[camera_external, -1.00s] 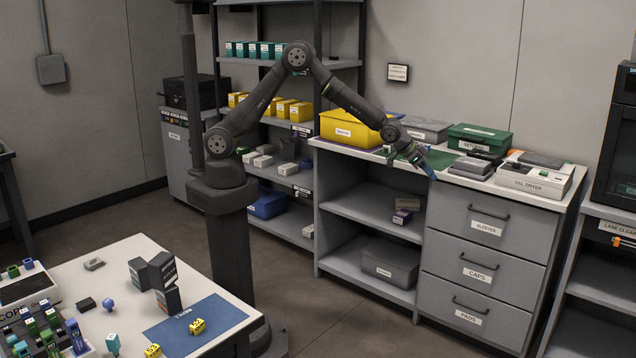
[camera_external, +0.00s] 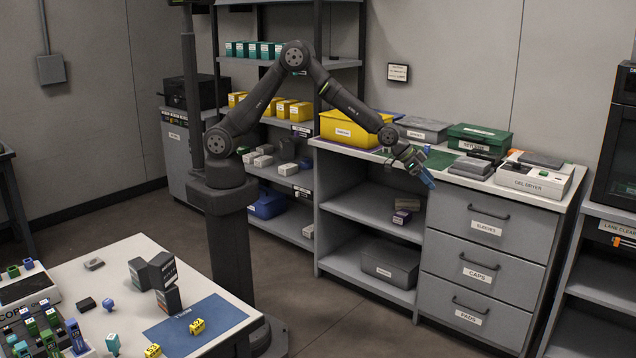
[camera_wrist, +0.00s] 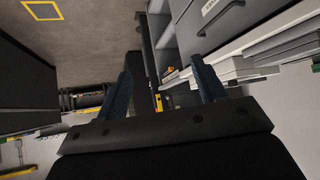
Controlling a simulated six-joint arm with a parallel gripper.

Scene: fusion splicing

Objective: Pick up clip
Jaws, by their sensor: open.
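No clip can be told for sure. Small candidates lie on the white table at lower left: a blue piece (camera_external: 109,304), a teal piece (camera_external: 113,343) and yellow numbered pieces (camera_external: 198,326). They are too small to identify and far from my gripper.
The counter carries a yellow bin (camera_external: 355,130), a green box (camera_external: 479,138) and a gel dryer (camera_external: 533,181). Below are drawers (camera_external: 484,226) and open shelves. The white table (camera_external: 215,284) holds dark boxes and a blue mat.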

